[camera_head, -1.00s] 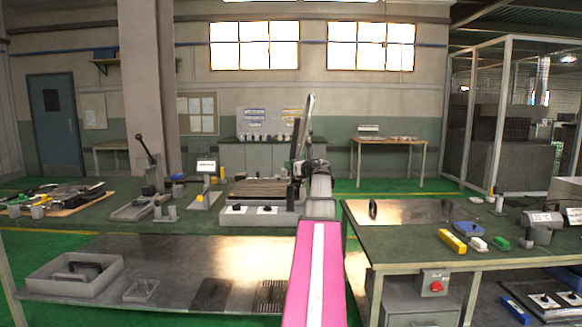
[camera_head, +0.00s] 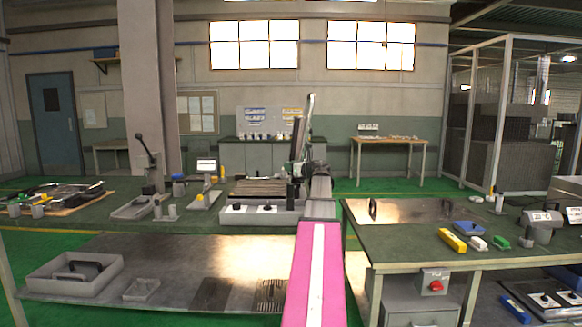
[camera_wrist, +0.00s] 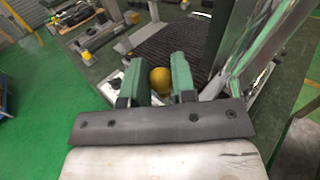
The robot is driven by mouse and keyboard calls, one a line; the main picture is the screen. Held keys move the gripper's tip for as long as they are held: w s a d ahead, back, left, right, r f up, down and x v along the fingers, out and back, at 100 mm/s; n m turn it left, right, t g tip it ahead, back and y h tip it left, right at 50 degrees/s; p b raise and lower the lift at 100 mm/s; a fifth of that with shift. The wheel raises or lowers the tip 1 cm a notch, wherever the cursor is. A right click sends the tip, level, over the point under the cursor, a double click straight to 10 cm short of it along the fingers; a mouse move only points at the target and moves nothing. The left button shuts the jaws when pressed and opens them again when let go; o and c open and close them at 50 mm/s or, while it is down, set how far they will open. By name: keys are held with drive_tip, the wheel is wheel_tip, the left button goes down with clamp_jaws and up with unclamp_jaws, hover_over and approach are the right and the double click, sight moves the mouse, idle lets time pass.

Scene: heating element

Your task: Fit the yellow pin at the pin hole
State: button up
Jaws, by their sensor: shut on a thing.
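In the wrist view my gripper (camera_wrist: 159,82) has two green fingers, closed on the yellow pin (camera_wrist: 160,80). Only the pin's rounded yellow end shows between them. Beyond it in the wrist view lies a dark ribbed plate (camera_wrist: 168,48). In the head view this ribbed plate (camera_head: 258,188) sits on a grey unit (camera_head: 245,217) with dark knobs on its front. My arm reaches the right end of that unit and hides most of the gripper and the pin there. I cannot make out the pin hole in either view.
A tall dark upright (camera_head: 308,125) stands close to my wrist, at the unit's right end. A lever press (camera_head: 150,170) and a small stand with a label (camera_head: 206,180) are to the left. The right bench (camera_head: 400,238) holds a yellow block (camera_head: 452,241) and other small parts.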

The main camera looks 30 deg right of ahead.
drive_tip(key=shift+f, duration=1)
drive_tip(key=o, duration=1)
drive_tip(key=shift+s, duration=0.15)
drive_tip(key=v, duration=1)
drive_tip(key=shift+s, duration=0.25)
drive_tip(key=shift+d, duration=0.1)
